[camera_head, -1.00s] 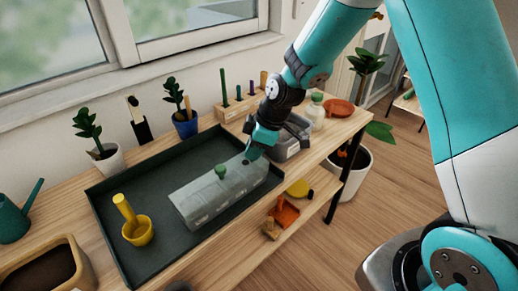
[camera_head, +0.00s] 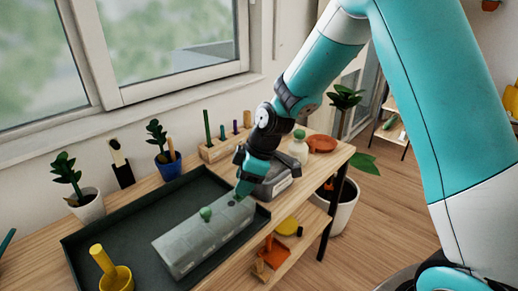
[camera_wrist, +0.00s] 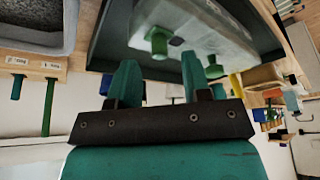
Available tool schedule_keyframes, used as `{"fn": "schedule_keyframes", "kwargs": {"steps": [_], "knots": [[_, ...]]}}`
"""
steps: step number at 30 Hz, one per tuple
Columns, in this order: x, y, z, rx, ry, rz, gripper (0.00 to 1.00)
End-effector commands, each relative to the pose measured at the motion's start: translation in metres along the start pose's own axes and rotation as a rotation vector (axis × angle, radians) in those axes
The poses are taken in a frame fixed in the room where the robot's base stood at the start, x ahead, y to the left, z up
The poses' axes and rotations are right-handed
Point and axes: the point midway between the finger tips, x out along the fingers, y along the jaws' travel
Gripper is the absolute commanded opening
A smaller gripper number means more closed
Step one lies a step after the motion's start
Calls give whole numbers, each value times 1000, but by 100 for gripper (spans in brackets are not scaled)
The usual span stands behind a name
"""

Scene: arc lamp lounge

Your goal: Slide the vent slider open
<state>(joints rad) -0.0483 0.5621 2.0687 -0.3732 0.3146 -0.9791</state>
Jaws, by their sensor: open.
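A long grey-green box (camera_head: 195,246) lies in a dark tray (camera_head: 118,223). A green knob (camera_head: 206,214) stands up from its top; I take it to be the vent slider's handle. A small dark patch (camera_head: 232,203) shows on the top, to the knob's right. My gripper (camera_head: 239,194) is open, at the right end of the box, apart from the knob. In the wrist view, my two green fingers (camera_wrist: 160,64) are spread and empty. The knob (camera_wrist: 158,42) shows beyond the fingertips, between them in the picture. Whether a finger touches the box cannot be told.
A grey bin (camera_head: 277,180) stands close behind my gripper. A wooden holder with pegs (camera_head: 215,151), a blue pot (camera_head: 167,168) and a white pot (camera_head: 88,206) line the back. A yellow pot (camera_head: 116,281) sits in the tray's front left. The tray's left part is mostly clear.

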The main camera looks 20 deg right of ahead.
Motion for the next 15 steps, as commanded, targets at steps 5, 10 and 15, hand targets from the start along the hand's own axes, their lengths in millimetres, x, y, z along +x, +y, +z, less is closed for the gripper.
{"fn": "schedule_keyframes", "kwargs": {"steps": [5,10,15], "knots": [[-48,2,0,0,3,8,44],[-91,1,0,1,2,8,44],[-124,1,0,0,1,5,44]]}}
